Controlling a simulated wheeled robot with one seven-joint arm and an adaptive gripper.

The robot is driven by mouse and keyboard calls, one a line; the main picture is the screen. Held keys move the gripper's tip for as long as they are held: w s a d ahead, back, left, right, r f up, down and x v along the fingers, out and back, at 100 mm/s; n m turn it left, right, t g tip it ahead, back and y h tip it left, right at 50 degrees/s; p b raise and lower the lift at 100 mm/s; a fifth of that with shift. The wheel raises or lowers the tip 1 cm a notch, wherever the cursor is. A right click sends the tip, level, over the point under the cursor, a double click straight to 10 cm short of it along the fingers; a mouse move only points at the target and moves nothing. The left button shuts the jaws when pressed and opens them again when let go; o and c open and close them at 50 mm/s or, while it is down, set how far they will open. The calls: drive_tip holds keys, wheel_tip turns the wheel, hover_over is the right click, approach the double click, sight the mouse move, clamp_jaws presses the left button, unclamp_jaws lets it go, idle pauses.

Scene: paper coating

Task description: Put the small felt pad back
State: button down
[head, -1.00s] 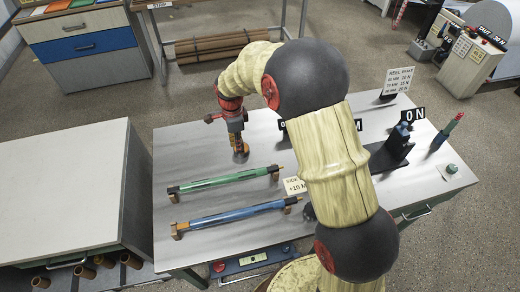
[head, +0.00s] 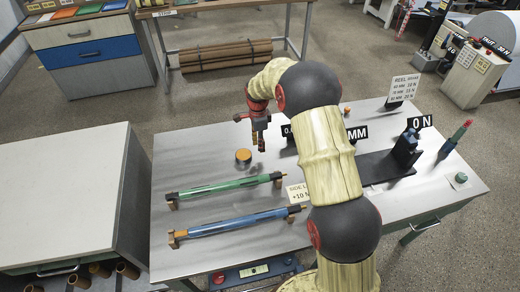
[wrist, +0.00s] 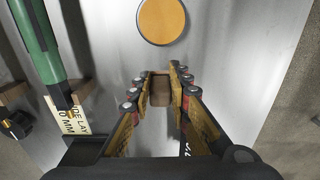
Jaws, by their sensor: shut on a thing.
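A small brown block, which looks like the felt pad (wrist: 160,88), is held between the fingertips of my gripper (wrist: 161,80) in the wrist view. My gripper is shut on it. In the head view my gripper (head: 260,146) points down above the table, to the right of a round orange-topped disc (head: 243,155). The disc also shows in the wrist view (wrist: 162,21), beyond the fingertips and apart from them. The held piece is hard to make out in the head view.
A green bar (head: 225,186) and a blue bar (head: 235,222) lie on supports at the table's near left. A black stand (head: 405,150) and several signs stand to the right. A small orange piece (head: 346,110) sits near the back edge. Bare table (head: 190,150) shows left of the disc.

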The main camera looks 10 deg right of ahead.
drive_tip(key=shift+w+d+f, duration=0.2)
drive_tip(key=shift+d+f, duration=0.05)
drive_tip(key=shift+f, duration=0.15)
drive_tip(key=shift+f+b, duration=0.85)
drive_tip(key=shift+f, duration=0.65)
drive_tip(key=shift+f, duration=0.1)
drive_tip(key=c, duration=1.7)
unclamp_jaws()
drive_tip(key=shift+o, duration=0.2)
